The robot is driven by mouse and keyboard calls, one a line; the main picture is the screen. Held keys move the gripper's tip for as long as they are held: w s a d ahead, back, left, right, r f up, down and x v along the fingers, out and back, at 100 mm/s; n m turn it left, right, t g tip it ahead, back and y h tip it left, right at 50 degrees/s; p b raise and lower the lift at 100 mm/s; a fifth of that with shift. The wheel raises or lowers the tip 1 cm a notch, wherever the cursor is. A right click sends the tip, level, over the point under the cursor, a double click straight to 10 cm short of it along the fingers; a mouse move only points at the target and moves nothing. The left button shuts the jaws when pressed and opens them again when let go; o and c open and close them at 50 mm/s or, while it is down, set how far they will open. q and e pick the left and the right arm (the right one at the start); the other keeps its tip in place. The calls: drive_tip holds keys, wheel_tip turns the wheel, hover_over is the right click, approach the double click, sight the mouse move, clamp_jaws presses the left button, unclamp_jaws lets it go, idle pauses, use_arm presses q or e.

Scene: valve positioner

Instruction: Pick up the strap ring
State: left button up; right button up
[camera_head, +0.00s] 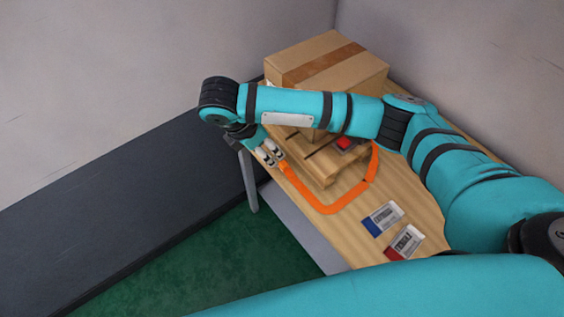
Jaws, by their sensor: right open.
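An orange strap ring (322,208) lies on the wooden table, looping around the front of a small wooden pallet. Its back part is hidden behind the pallet, the box and my right arm. My right gripper (270,153) is open, with its grey fingertips pointing down at the left end of the visible strap, near the table's left edge. The fingertips look close to the strap; I cannot tell whether they touch it. My left gripper is not in view.
A taped cardboard box (325,62) stands on the pallet (322,172), partly behind my right arm. A small red item (346,143) shows near the pallet. A blue-and-white card (383,219) and a red-and-white card (404,242) lie on the table (428,212).

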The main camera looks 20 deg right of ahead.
drive_tip(key=x, duration=0.2)
drive_tip(key=p, duration=0.2)
hover_over(280, 165)
drive_tip(key=a, duration=0.1)
drive_tip(key=f, duration=0.3)
drive_tip(key=s+f, duration=0.1)
drive_tip(key=f, duration=0.1)
drive_tip(key=shift+a+f, duration=0.1)
drive_tip(key=shift+a, duration=0.1)
drive_tip(key=shift+w+d+f, duration=0.1)
drive_tip(key=shift+f, duration=0.25)
drive_tip(key=x, duration=0.1)
drive_tip(key=p+x, duration=0.1)
drive_tip(key=x, duration=0.1)
drive_tip(key=shift+w+f, duration=0.1)
drive_tip(key=shift+f, duration=0.6)
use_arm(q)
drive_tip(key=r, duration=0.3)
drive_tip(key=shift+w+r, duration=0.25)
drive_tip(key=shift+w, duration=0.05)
use_arm(e)
clamp_jaws()
